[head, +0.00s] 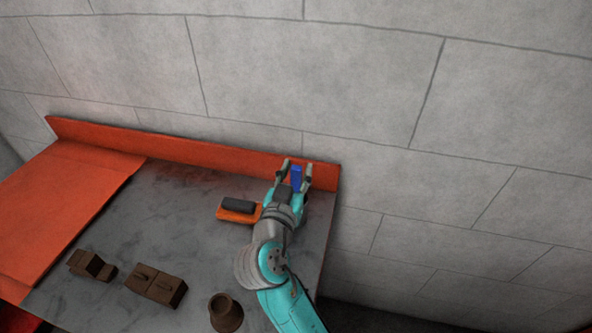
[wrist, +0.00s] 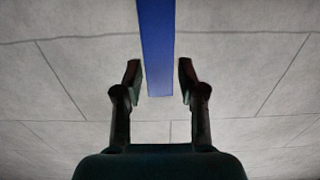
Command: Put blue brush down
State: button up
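The blue brush (head: 296,178) is near the orange back ledge, at the right end of the grey bench top. My gripper (head: 297,176) is around it, one finger on each side. In the wrist view the brush is a long blue bar (wrist: 157,48) coming from the top edge down between the fingertips of my gripper (wrist: 160,75). Narrow gaps show between the bar and both fingers, so my gripper looks open. I cannot tell what the brush's far end rests on.
An orange block with a dark top (head: 238,209) is close left of my gripper. Brown blocks (head: 155,284) (head: 91,265) and a brown cup (head: 225,312) stand toward the front. The orange back ledge (head: 180,149) borders the wall. The bench's middle (head: 170,215) is clear.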

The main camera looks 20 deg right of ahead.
jog(key=shift+r, duration=0.1)
jog(key=v, duration=1)
jog(key=shift+s+r, duration=0.15)
jog(key=shift+s, duration=0.15)
jog(key=shift+o, duration=0.6)
jog(key=shift+s, duration=0.15)
jog(key=shift+a+f+x, duration=0.1)
jog(key=shift+f+x, duration=0.15)
jog(key=shift+x, duration=1.55)
jog(key=shift+a+f+x, duration=0.1)
jog(key=shift+f+x, duration=0.1)
jog(key=shift+x, duration=1.65)
jog(key=shift+a+f+x, duration=0.1)
jog(key=shift+f+x, duration=0.15)
jog(key=shift+x, duration=1.55)
jog(key=shift+d, duration=0.1)
grip_shut()
